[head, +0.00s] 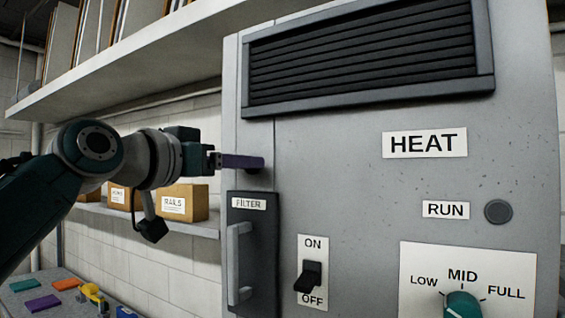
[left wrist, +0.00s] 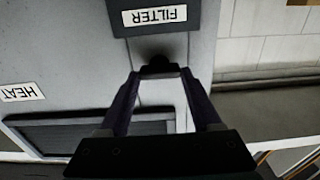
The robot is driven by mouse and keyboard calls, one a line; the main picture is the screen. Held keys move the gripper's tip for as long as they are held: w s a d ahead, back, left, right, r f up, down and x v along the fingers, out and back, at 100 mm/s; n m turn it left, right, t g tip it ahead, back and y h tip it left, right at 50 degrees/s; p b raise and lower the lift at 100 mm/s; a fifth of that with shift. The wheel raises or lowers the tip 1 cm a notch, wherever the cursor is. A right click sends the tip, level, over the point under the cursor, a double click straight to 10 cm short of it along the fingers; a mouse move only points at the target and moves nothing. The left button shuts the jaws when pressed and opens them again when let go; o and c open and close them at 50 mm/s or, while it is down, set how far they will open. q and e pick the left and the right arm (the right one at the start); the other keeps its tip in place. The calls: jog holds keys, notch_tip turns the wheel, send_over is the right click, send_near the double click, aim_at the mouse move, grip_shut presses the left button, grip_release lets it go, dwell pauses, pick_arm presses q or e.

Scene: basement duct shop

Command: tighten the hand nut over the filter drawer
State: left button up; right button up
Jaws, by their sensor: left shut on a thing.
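The hand nut (left wrist: 157,64) is a small dark knob on the grey cabinet front, just above the filter drawer (head: 262,270). The drawer is dark, with a pale vertical handle and a FILTER label, and looks shut. Its label end (left wrist: 190,22) shows upside down in the left wrist view. My left gripper (head: 249,162) reaches in from the left with its purple fingers at the cabinet face. They are shut on the hand nut, one finger on each side. In the head view the fingers mostly hide the nut. My right gripper is not in view.
The cabinet (head: 340,190) carries a louvred vent (head: 365,60), an ON/OFF switch (head: 309,278), a RUN button (head: 498,211) and a teal dial (head: 462,305). A shelf with cardboard boxes (head: 183,202) stands behind my left arm. Coloured pieces lie on a surface at lower left.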

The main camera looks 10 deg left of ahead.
pick_arm(q)
jog(key=shift+c, duration=1.1)
